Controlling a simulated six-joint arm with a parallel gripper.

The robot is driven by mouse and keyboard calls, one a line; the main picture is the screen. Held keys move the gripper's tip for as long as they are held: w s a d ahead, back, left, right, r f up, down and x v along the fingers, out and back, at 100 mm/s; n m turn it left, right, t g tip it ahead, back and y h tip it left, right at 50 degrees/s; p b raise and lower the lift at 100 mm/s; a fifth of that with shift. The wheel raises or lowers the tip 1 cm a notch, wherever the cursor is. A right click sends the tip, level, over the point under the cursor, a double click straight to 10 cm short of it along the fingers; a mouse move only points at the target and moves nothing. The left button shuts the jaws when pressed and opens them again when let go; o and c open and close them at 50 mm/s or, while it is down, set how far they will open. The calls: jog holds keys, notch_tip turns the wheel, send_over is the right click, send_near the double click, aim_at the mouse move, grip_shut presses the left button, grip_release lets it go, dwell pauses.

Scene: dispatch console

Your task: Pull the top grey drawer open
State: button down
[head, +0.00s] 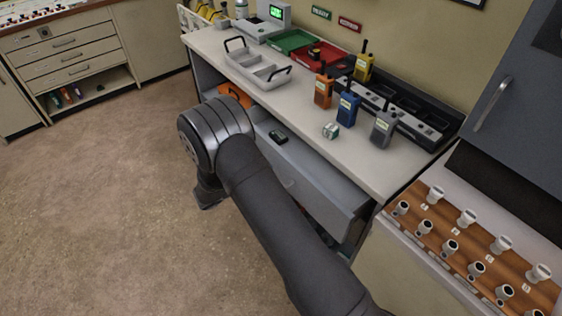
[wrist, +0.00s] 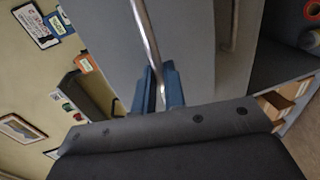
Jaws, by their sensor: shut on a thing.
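The top grey drawer (head: 320,185) under the white counter stands pulled out in the head view, with its inside showing. A small dark device (head: 278,137) lies in it. In the wrist view, the grey drawer front (wrist: 195,50) bears a long metal bar handle (wrist: 147,35). My gripper (wrist: 160,82) has its blue fingers on either side of this bar and is shut on it.
The counter (head: 215,45) holds a grey tray (head: 262,72), a green tray (head: 290,41), several handheld radios (head: 347,108), a small green-and-white box (head: 330,130) and a black charger rack (head: 420,125). A wooden panel with white pegs (head: 440,235) is at right. The floor (head: 110,190) at left is clear.

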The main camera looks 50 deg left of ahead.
jog(key=f+v, duration=0.2)
jog(key=v, duration=0.7)
jog(key=f+v, duration=0.1)
jog(key=v, duration=0.8)
jog(key=shift+s+f, duration=0.35)
jog(key=c, duration=1.5)
grip_release()
jog(key=v, duration=1.7)
jog(key=shift+s, duration=0.2)
jog(key=shift+w, duration=0.1)
jog(key=x, duration=1.7)
jog(key=shift+w, duration=0.2)
